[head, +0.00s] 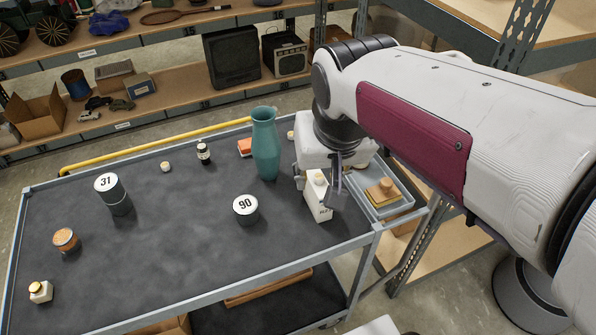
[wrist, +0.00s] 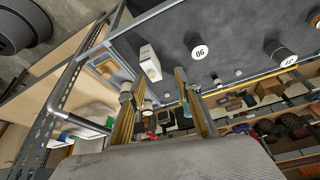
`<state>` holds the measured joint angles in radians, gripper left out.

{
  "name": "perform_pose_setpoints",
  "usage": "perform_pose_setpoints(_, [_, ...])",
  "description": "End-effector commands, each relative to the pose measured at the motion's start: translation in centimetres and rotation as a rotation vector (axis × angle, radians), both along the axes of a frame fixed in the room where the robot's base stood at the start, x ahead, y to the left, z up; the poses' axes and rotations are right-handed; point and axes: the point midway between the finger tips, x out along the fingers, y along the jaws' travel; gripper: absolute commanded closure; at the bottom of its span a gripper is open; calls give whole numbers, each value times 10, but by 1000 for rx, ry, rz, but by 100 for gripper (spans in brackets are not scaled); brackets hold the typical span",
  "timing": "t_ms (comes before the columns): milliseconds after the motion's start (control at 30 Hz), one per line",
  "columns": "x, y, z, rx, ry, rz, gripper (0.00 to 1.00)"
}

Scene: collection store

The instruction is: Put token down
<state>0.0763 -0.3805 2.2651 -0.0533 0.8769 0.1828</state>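My gripper (head: 320,183) hangs over the right end of the dark cart top, close to a white carton (head: 318,204). In the wrist view my gripper's two fingers (wrist: 155,90) stand apart, with background showing between them. The white carton also shows in the wrist view (wrist: 150,63). I cannot tell which thing is the token; a small cream round piece (head: 165,167) lies at the cart's back, and another (head: 291,134) sits behind the vase.
A teal vase (head: 265,150) stands left of my gripper. Tins marked 90 (head: 245,212) and 31 (head: 117,202) stand on the cart. A grey-blue tray (head: 399,205) holding a yellow-brown block is at the right end. The cart's front middle (head: 170,260) is clear. Shelves stand behind.

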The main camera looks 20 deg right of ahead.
Motion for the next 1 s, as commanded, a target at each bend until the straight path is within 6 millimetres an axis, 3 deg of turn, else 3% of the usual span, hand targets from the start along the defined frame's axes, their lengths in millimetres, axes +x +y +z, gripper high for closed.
perform_pose_setpoints(500, [-79,30,-3,-23,-89,186,66])
perform_pose_setpoints(700, [-93,35,-7,-29,-105,223,66])
perform_pose_setpoints(1000, [-95,35,-8,-29,-106,229,66])
